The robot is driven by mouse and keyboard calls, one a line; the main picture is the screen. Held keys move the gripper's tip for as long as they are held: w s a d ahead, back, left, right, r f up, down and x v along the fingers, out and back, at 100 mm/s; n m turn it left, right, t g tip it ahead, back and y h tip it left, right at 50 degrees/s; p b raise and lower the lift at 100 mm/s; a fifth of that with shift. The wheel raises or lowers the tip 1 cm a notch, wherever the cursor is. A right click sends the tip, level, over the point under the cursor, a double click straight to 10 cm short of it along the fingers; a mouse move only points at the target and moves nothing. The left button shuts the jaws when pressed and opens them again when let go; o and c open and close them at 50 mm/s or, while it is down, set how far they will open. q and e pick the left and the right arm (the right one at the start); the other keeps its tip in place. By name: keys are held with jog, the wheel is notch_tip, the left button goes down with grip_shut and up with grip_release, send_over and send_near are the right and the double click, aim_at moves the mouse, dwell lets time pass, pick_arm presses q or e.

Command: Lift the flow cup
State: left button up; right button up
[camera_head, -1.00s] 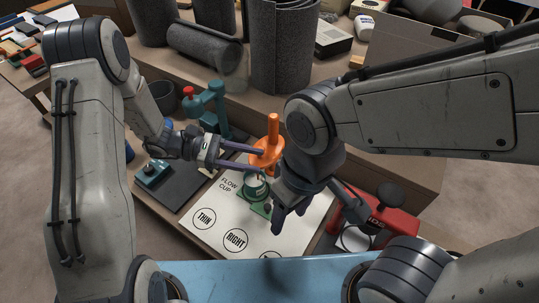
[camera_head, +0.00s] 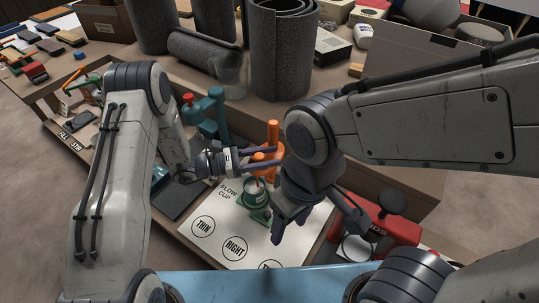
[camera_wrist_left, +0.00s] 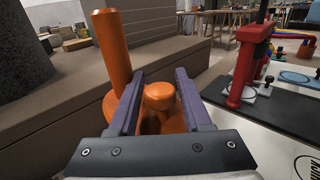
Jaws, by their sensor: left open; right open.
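The orange flow cup (camera_head: 273,135), with a tall upright handle, stands near the back edge of the mat. In the left wrist view its handle, round flange and a short round knob (camera_wrist_left: 160,97) show. My left gripper (camera_head: 279,156) is open, with its two purple fingers on either side of the knob in the left wrist view (camera_wrist_left: 160,82). Whether they touch it I cannot tell. The fingers hide part of the flow cup in the head view. My right gripper (camera_head: 318,235) is open and empty, pointing down over the mat's right side.
The white mat (camera_head: 213,245) reads FLOW CUP, THIN and RIGHT. A teal stand (camera_head: 211,112) is behind left, and a red device (camera_head: 393,228) is right. Grey rolls (camera_head: 280,60) stand on the raised shelf behind.

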pick_arm(q)
jog(key=shift+d, duration=0.35)
grip_shut()
jog(key=shift+w, duration=0.1)
jog(key=shift+w+a, duration=0.1)
dwell(1.1)
